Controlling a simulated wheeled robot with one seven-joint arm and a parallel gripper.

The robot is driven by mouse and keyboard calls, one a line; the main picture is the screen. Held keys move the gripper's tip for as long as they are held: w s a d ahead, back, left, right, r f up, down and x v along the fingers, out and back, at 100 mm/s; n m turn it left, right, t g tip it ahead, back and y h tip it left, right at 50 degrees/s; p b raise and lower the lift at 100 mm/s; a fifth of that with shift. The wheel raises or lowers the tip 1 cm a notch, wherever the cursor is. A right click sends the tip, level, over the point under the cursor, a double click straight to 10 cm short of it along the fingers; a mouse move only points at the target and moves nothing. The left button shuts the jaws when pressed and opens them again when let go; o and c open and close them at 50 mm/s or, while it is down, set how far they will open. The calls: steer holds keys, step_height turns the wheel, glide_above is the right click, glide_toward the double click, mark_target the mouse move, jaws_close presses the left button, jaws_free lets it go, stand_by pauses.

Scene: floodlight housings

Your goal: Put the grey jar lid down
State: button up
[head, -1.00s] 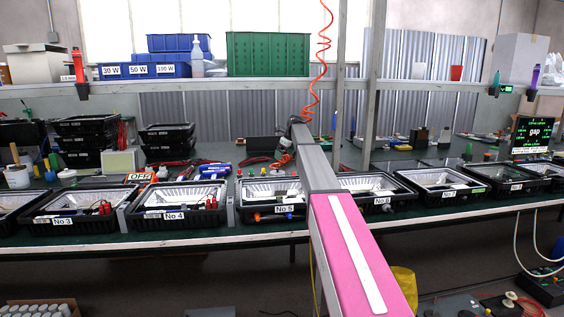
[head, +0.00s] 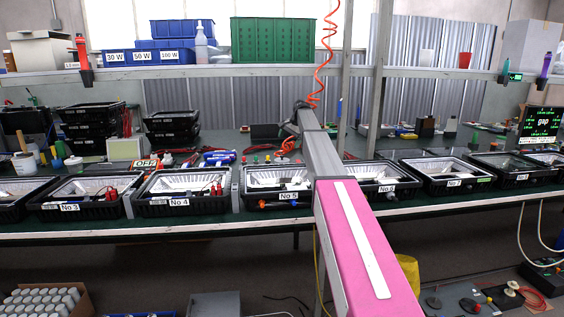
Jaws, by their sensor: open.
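My arm reaches from the bottom of the head view over the bench, across the gap between the trays marked No 5 and No 6. My gripper (head: 289,131) is at its far end, small and dark, above the bench behind tray No 5. It is open, though its fingers are hard to make out at this size. I cannot pick out a grey jar lid in or under it. A pale round thing (head: 73,161) lies on the bench at the left; I cannot tell whether it is a lid.
Black floodlight housings, including No 4 (head: 180,192) and No 7 (head: 447,172), line the bench's front edge. Stacked black housings (head: 172,126) stand behind at the left. A shelf with a green crate (head: 272,45) spans above. A coiled red hose (head: 324,55) hangs near my arm's end.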

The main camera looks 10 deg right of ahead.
mark_target(282, 158)
steer(key=w+a+f+n, duration=0.1)
steer(key=f+n, duration=0.2)
steer(key=n, duration=0.4)
steer(key=a+f+n, duration=0.1)
steer(key=f+n, duration=0.2)
steer(key=n, duration=0.4)
steer(key=w+a+f+n, duration=0.1)
steer(key=f+n, duration=0.3)
steer(key=n, duration=0.4)
steer(key=shift+w+a+g+y, duration=0.25)
steer(key=shift+w+g+y, duration=0.05)
steer(key=shift+g, duration=0.1)
steer(key=c, duration=0.8)
steer(key=shift+r, duration=0.15)
